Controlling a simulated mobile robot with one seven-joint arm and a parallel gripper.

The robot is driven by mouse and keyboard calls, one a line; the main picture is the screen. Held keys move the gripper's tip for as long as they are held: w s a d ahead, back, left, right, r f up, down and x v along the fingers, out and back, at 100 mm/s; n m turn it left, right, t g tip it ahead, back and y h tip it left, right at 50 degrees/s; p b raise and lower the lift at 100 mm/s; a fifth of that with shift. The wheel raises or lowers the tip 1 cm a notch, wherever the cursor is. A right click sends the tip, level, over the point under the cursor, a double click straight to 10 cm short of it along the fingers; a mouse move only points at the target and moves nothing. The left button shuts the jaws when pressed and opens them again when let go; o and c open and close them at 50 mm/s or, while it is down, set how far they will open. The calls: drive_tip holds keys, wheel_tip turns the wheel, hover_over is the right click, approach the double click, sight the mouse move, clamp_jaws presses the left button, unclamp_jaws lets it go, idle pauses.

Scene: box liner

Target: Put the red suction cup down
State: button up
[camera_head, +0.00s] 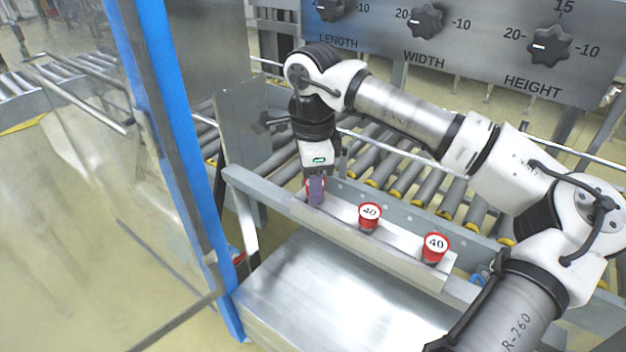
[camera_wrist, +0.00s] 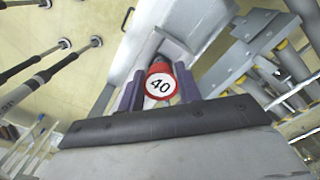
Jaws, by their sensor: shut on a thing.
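My gripper (camera_head: 317,190) points down at the left end of a narrow metal ledge. It is shut on a red suction cup with a white top marked 40, seen between the two purple fingers in the wrist view (camera_wrist: 160,86). In the head view most of this held cup is hidden behind a finger. Whether its base touches the ledge cannot be told. Two more red cups marked 40 stand upright on the ledge (camera_head: 405,268), one in the middle (camera_head: 370,217) and one near the right end (camera_head: 435,248).
A roller conveyor (camera_head: 375,165) runs behind the ledge. A blue upright post (camera_head: 180,150) and a clear panel stand at the left. A panel with LENGTH, WIDTH and HEIGHT knobs (camera_head: 427,20) is at the back. A bare metal surface (camera_head: 330,295) lies in front.

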drive_tip(key=shift+f+b, duration=0.4)
drive_tip(key=o, duration=1)
drive_tip(key=shift+r, duration=0.1)
drive_tip(key=shift+r+p, duration=0.55)
drive_tip(key=shift+p, duration=0.05)
wheel_tip(320, 180, up, 12)
drive_tip(key=shift+f, duration=0.2)
